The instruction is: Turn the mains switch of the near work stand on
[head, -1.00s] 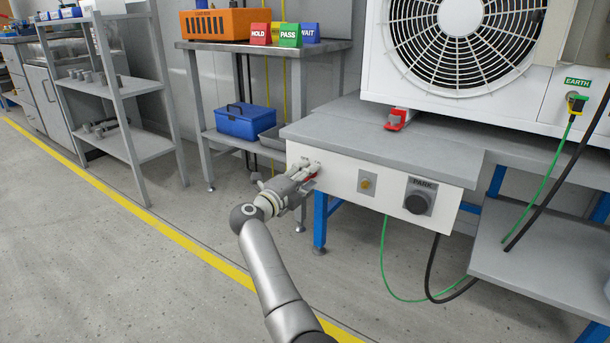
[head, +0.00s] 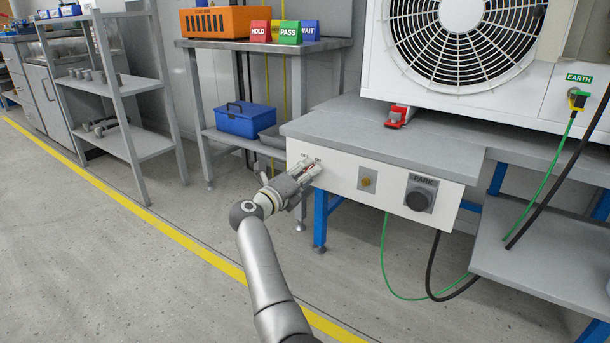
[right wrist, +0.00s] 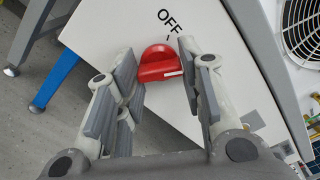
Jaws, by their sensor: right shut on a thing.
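The near work stand (head: 335,128) has a grey top and a white front panel. My right gripper (head: 310,170) is at the left end of that panel. In the right wrist view the red mains switch (right wrist: 158,66) is a round knob with a raised grip bar between my fingers, and my right gripper (right wrist: 160,78) is shut on it. The white mark on the bar points to the right in that view, away from the OFF label (right wrist: 168,20) above the knob. Any ON label is hidden. In the head view my fingers cover most of the switch. My left gripper is not in view.
The panel also carries a small yellow-brown knob (head: 367,182) and a dark PARK dial (head: 419,198). A big white fan unit (head: 465,60) and a red clamp-like thing (head: 398,116) stand on top. Green and black cables hang at the right. The floor to the left is clear.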

